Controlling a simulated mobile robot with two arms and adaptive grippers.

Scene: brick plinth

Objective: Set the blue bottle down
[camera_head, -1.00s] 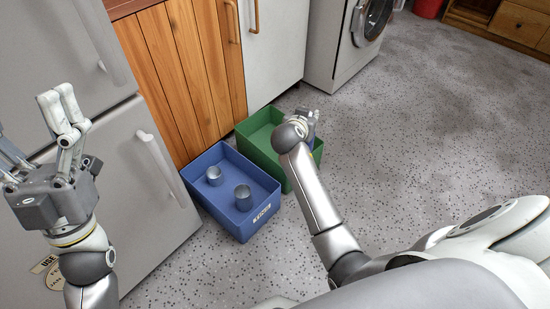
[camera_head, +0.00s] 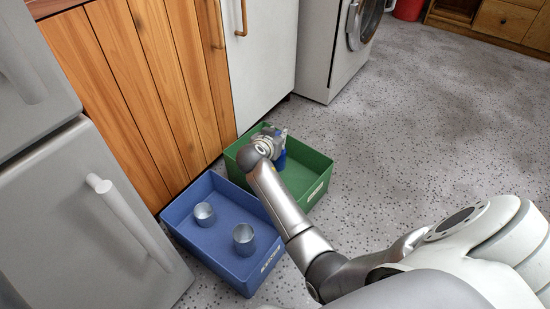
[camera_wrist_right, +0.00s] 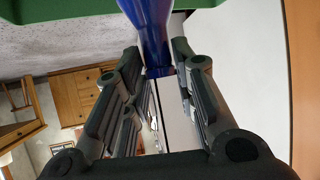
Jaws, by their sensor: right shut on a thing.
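The blue bottle (camera_head: 281,161) shows in part below my right gripper in the head view, within the outline of the green bin (camera_head: 318,188). My right gripper (camera_head: 274,138) is shut on it. In the right wrist view the blue bottle (camera_wrist_right: 150,32) lies between the two fingers of the gripper (camera_wrist_right: 158,55), and the green bin's rim (camera_wrist_right: 60,9) crosses the top. I cannot tell whether the bottle touches the bin floor. My left gripper is not in view.
A blue bin (camera_head: 223,258) with two grey metal cups (camera_head: 204,214) (camera_head: 244,239) stands beside the green bin. Wooden panels (camera_head: 135,90), a white cabinet door (camera_head: 262,60) and a grey fridge (camera_head: 80,220) border the bins. The speckled floor (camera_head: 430,130) to the right is clear.

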